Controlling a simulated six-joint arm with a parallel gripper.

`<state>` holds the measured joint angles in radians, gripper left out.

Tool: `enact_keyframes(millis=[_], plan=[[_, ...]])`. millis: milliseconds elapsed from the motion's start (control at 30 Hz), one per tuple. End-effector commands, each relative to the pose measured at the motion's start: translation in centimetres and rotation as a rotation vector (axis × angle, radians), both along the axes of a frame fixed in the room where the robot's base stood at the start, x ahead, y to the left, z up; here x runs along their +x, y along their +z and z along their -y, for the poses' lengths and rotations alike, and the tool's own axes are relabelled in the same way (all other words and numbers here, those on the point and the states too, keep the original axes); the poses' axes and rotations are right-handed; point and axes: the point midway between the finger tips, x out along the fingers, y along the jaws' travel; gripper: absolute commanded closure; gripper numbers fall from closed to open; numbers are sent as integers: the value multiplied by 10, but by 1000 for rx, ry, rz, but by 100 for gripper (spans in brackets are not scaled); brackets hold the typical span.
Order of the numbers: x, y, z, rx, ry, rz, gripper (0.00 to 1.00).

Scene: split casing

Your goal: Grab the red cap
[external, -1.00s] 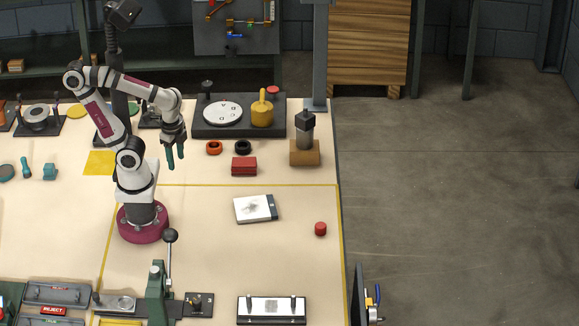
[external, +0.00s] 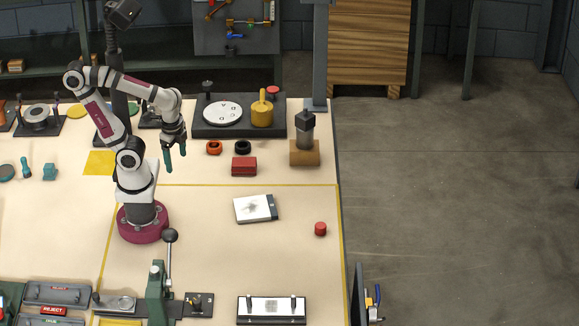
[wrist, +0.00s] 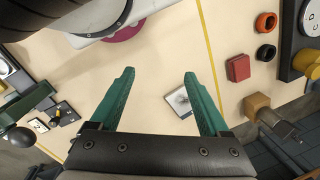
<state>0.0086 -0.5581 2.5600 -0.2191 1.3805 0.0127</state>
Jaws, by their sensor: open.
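The red cap (external: 320,229) is a small upright red cylinder on the bench, near its right edge, to the right of the white box with a dark end. I do not see it in the wrist view. My gripper (external: 175,157) is above the bench, far up and left of the cap, fingers pointing down. In the wrist view my gripper (wrist: 159,73) has its two green fingers wide apart with nothing between them.
The white box (external: 252,209) lies left of the cap. Bench around the cap is clear.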

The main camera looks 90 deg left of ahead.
Motion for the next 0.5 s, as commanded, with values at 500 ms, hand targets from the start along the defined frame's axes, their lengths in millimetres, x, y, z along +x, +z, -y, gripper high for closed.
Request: enact_keyframes(millis=[500], plan=[[139,-34,62,-609,1150,-353,21]])
